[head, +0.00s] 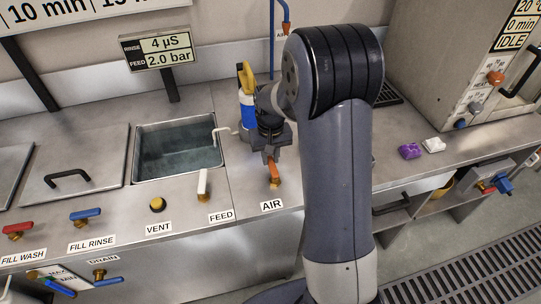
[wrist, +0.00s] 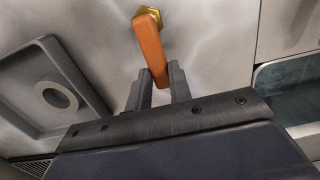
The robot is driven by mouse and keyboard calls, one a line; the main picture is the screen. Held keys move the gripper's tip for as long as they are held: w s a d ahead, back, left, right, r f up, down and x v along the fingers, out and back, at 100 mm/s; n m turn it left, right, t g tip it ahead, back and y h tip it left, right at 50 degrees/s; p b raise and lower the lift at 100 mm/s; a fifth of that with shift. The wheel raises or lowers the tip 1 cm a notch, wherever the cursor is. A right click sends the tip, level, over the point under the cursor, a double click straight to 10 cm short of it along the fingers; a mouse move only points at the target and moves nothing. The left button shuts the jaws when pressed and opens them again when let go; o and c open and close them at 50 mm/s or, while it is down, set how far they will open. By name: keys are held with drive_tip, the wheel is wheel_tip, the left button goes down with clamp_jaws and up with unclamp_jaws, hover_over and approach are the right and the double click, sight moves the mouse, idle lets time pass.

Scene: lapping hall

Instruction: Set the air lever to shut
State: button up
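The air lever (head: 272,167) is an orange handle on a brass base, behind the AIR label (head: 272,205) on the steel counter. It points back from its base, away from the counter's front edge. In the wrist view the air lever (wrist: 150,45) runs from its brass nut down to my gripper (wrist: 160,88). Its free end lies between the two grey fingertips and fills the gap there, so the fingers look closed on it. In the head view my gripper (head: 270,152) is low over the counter, partly hidden by my wrist.
Left of the air lever stand the white feed lever (head: 203,184) and the yellow vent knob (head: 157,204). A water-filled sink (head: 178,150) lies behind them. A blue and yellow bottle (head: 247,108) stands close behind my gripper. Purple (head: 410,151) and white (head: 434,145) pieces lie at the right.

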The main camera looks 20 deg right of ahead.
clamp_jaws()
drive_tip(key=shift+a, duration=0.1)
drive_tip(key=n, duration=0.1)
drive_tip(key=a+n, duration=0.1)
drive_tip(key=n, duration=0.2)
drive_tip(key=shift+s+a+n, duration=0.2)
drive_tip(key=shift+a+n, duration=0.1)
drive_tip(key=shift+a, duration=0.1)
drive_tip(key=n, duration=0.1)
drive_tip(key=a+n, duration=0.1)
drive_tip(key=n, duration=0.1)
drive_tip(key=s+n, duration=0.1)
drive_tip(key=shift+a+n, duration=0.3)
drive_tip(key=n, duration=0.1)
drive_tip(key=s+n, duration=0.1)
drive_tip(key=n, duration=0.1)
drive_tip(key=a+n, duration=0.1)
drive_tip(key=shift+s+b, duration=0.35)
drive_tip(key=shift+b, duration=0.05)
drive_tip(key=shift+s+a+n, duration=0.1)
drive_tip(key=shift+s+n, duration=0.35)
drive_tip(key=shift+n, duration=0.75)
drive_tip(key=shift+s+a+n, duration=0.1)
drive_tip(key=shift+s+n, duration=0.3)
drive_tip(key=shift+n, duration=0.8)
drive_tip(key=o, duration=0.6)
unclamp_jaws()
drive_tip(key=shift+s, duration=0.1)
drive_tip(key=shift+c, duration=0.2)
